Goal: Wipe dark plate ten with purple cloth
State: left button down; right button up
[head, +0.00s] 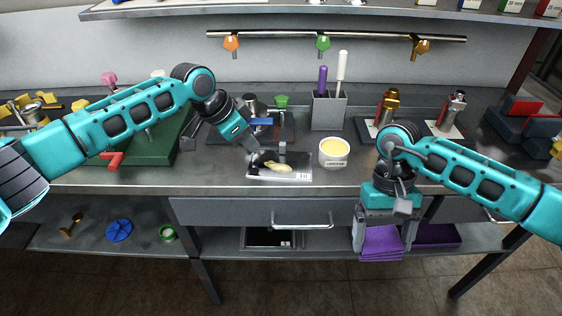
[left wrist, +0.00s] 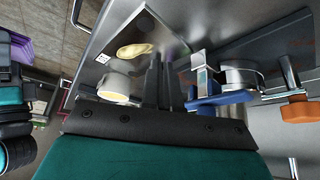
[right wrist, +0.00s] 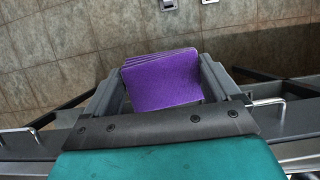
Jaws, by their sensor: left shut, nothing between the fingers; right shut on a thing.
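A purple folded cloth (head: 380,243) hangs between the fingers of my right gripper (head: 380,232), in front of the bench's front edge; its layers show in the right wrist view (right wrist: 162,80). My left gripper (head: 254,150) is shut and empty above the bench, close to a pale metal plate (head: 300,177). That plate carries a yellowish smear (head: 277,166) and a small label, and it also shows in the left wrist view (left wrist: 150,25). A dark plate (head: 265,239) with a white label that seems to read 10 lies on the lower shelf, below the drawer.
A tub of yellow paste (head: 333,153) stands right of the pale plate. A holder (head: 328,110) with two handled tools stands behind. Valve fittings (head: 388,106) crowd the back. A dark purple tray (head: 436,235) lies on the lower shelf.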

aim_at(258, 162)
pick_arm(q)
jog(key=shift+f+b, duration=0.6)
jog(key=shift+f, duration=1.3)
pick_arm(e)
jog(key=shift+f, duration=0.6)
pick_arm(q)
jog(key=shift+r, duration=0.1)
pick_arm(e)
jog(key=shift+r, duration=0.1)
pick_arm(q)
notch_tip(258, 162, up, 2)
jog(key=p, duration=0.2)
jog(key=shift+r+p, duration=0.2)
jog(key=shift+p, duration=0.2)
pick_arm(e)
notch_tip(258, 162, up, 3)
jog(key=shift+f, duration=0.2)
pick_arm(q)
jog(key=shift+r+p, duration=0.8)
jog(key=shift+r, duration=0.15)
pick_arm(e)
jog(key=shift+r, duration=0.8)
pick_arm(q)
jog(key=shift+r, duration=0.15)
pick_arm(e)
jog(key=shift+f, duration=0.25)
pick_arm(q)
jog(key=shift+r, duration=0.6)
